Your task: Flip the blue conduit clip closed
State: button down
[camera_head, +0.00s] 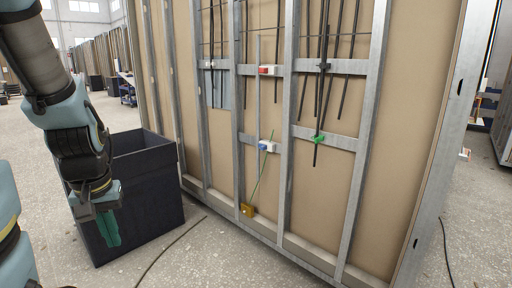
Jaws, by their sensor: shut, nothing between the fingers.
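The blue conduit clip (263,146) is small, blue with a white part at its right, on the lower crossbar of the metal wall frame. A thin green line runs just by it. The clip is too small here to tell whether it is open or closed. My gripper (109,229) hangs pointing down at the left, in front of the black bin, its green fingers shut and empty. It is well to the left of the clip and lower in the picture, apart from it.
A black bin (150,185) stands left of the wall frame. A red clip (267,70) and a green clip (319,139) are on the frame among dark conduits. A yellow box (247,210) sits low. A cable (165,248) lies on the otherwise clear floor in front.

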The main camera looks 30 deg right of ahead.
aim_at(263, 147)
jog(key=i, duration=1.05)
jog(key=i+z, duration=0.3)
jog(key=i, duration=0.15)
jog(key=i+j+z, duration=0.3)
jog(key=i, duration=0.15)
jog(key=i+j+z, duration=0.25)
jog(key=i, duration=0.2)
